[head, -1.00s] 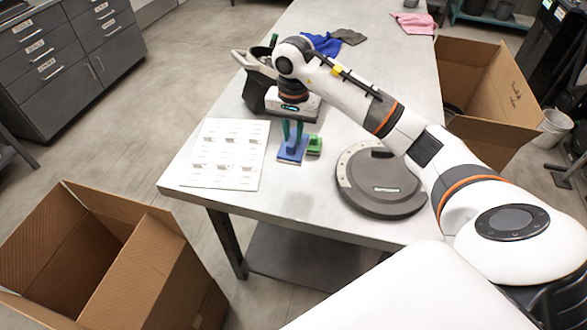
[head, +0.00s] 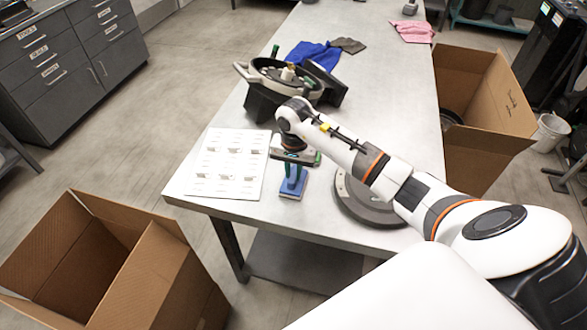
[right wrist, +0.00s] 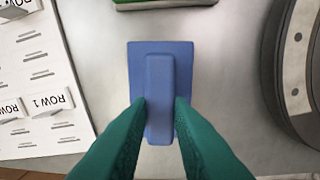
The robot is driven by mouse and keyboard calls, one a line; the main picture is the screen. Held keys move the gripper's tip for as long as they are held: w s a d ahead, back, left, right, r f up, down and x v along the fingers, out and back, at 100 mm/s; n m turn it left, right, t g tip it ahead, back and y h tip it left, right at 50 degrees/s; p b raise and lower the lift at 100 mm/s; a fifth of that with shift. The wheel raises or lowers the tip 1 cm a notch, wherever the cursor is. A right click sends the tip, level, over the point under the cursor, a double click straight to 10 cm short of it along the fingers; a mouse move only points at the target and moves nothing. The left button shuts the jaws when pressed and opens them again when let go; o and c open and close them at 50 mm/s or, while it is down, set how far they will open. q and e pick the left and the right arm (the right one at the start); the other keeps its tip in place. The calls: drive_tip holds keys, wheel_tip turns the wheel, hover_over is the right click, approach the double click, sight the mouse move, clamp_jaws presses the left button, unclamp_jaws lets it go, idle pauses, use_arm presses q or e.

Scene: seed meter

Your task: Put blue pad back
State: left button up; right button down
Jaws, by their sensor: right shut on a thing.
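The blue pad (head: 293,188) is a flat blue plate with a raised grip bar. It is over the near part of the table, right of the white board; whether it touches the table I cannot tell. My right gripper (head: 291,173) is shut on its grip bar from above. In the right wrist view the teal fingers (right wrist: 160,112) press both sides of the bar on the blue pad (right wrist: 150,65). My left gripper is not in view.
A white slotted board (head: 222,165) lies left of the pad. A green block (head: 317,158) is partly hidden behind my gripper. A round dark disc-shaped part (head: 362,207) lies right, partly under my arm. The open seed meter housing (head: 262,100) stands behind. Table's front edge is close.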

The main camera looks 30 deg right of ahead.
sight(294, 176)
drive_tip(key=shift+f, duration=0.1)
drive_tip(key=shift+f, duration=0.1)
drive_tip(key=c, duration=1.3)
unclamp_jaws()
drive_tip(key=shift+r, duration=0.3)
wheel_tip(294, 176, up, 12)
drive_tip(key=b, duration=0.3)
drive_tip(key=shift+s+b, duration=0.15)
drive_tip(key=shift+b, duration=0.25)
drive_tip(key=shift+f, duration=0.1)
